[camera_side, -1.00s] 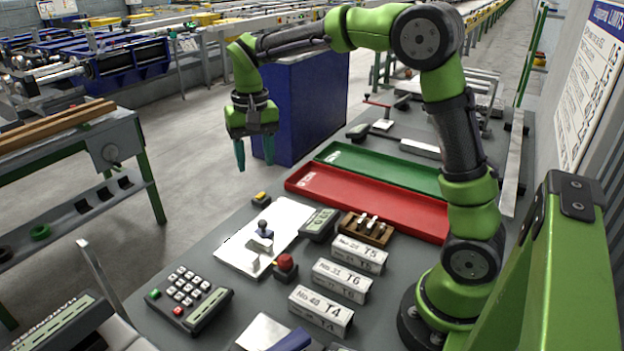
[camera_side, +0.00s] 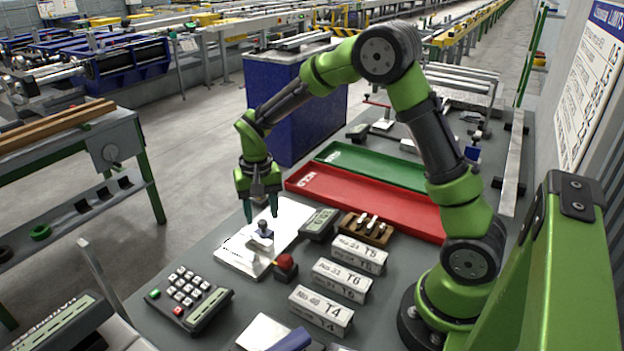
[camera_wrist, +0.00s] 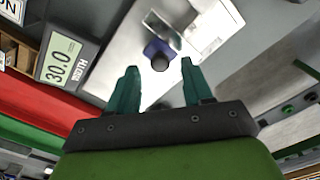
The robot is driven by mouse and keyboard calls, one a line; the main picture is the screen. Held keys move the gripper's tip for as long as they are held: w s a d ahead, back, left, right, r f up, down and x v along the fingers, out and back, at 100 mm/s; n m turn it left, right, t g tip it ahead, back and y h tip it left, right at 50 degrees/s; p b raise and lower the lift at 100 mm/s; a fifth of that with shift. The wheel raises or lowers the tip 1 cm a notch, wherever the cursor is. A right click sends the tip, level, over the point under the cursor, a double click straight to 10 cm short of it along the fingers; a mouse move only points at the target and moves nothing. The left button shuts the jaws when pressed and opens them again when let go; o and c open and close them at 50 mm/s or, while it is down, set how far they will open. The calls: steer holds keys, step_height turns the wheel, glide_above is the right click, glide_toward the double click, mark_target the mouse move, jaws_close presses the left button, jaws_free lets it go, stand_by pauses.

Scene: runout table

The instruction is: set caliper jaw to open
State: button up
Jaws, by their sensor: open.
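A white plate (camera_side: 290,213) lies on the grey table in the side view. On it stands a small slider with a dark round knob (camera_side: 263,226) and a blue body, which I take for the caliper jaw. In the wrist view the knob (camera_wrist: 160,62) and blue body (camera_wrist: 152,47) show just beyond my fingertips. My gripper (camera_side: 261,211) is open and empty, fingers pointing down, above and beside the knob. In the wrist view its two teal fingers (camera_wrist: 158,67) flank the knob's line, apart from it. A display (camera_wrist: 62,56) reads 30.0; it also stands beside the plate in the side view (camera_side: 319,222).
A red button (camera_side: 285,264) and a keypad (camera_side: 189,298) stand near the plate. Labelled blocks (camera_side: 342,280) and a wooden rack (camera_side: 367,229) are to the right. Red (camera_side: 350,195) and green (camera_side: 370,165) trays lie behind. The floor left of the table is open.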

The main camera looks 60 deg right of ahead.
steer(key=shift+f, duration=0.8)
steer(key=shift+c, duration=0.4)
jaws_close()
steer(key=shift+d, duration=0.1)
